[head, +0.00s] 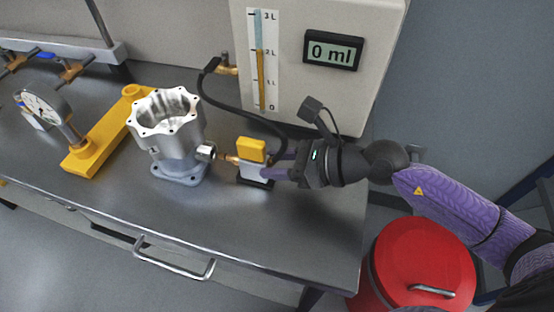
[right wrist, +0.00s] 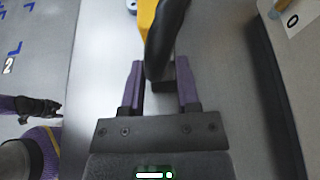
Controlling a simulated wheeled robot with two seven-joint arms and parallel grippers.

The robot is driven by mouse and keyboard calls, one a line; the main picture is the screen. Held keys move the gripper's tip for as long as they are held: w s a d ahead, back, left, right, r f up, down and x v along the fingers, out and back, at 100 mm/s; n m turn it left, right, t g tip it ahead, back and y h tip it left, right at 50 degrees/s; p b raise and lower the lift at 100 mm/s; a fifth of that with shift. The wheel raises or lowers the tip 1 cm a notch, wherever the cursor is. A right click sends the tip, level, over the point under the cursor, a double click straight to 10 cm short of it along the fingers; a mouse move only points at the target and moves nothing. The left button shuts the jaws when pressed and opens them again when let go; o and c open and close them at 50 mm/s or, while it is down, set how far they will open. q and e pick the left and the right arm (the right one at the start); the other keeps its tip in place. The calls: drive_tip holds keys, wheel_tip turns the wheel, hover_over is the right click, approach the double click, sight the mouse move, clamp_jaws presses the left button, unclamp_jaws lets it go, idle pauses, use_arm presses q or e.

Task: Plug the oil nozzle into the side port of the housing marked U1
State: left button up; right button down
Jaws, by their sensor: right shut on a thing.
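The metal housing (head: 166,135) stands upright on the table, with an open scalloped top and a side port (head: 206,153) facing right. A small dark mark on its front is too small to read. My right gripper (head: 270,172) is shut on the oil nozzle (head: 253,163), a grey block with a yellow top and brass tip. The tip points left at the port, very close to it; I cannot tell if they touch. A small dark gripper at that view's left (right wrist: 38,108) looks like my left one.
A black hose (head: 225,105) runs from the oil dispenser (head: 380,25), whose display (head: 333,51) reads 0 ml. A yellow fixture (head: 102,140) and dial gauge (head: 42,105) stand left of the housing. A red bin (head: 420,255) stands right of the table (head: 230,215). The table front is clear.

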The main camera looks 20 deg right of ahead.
use_arm(q)
drive_tip(key=shift+w+a, duration=0.1)
drive_tip(key=shift+w, duration=0.05)
drive_tip(key=shift+w+r, duration=0.1)
drive_tip(key=shift+r, duration=0.15)
use_arm(e)
drive_tip(key=shift+w+a, duration=0.25)
drive_tip(key=shift+a, duration=0.1)
use_arm(q)
drive_tip(key=shift+d+r+p, duration=0.2)
drive_tip(key=shift+p, duration=0.2)
use_arm(e)
drive_tip(key=shift+w+a, duration=0.3)
drive_tip(key=shift+a, duration=0.15)
use_arm(q)
drive_tip(key=shift+r, duration=0.2)
use_arm(e)
drive_tip(key=shift+w+a, duration=0.2)
drive_tip(key=shift+a, duration=0.15)
use_arm(q)
drive_tip(key=shift+a, duration=0.15)
use_arm(e)
drive_tip(key=shift+c, duration=1.2)
unclamp_jaws()
use_arm(q)
drive_tip(key=shift+w+d+r+p, duration=0.25)
drive_tip(key=shift+w+d+p, duration=0.15)
drive_tip(key=shift+d+p, duration=0.1)
use_arm(e)
drive_tip(key=v, duration=1)
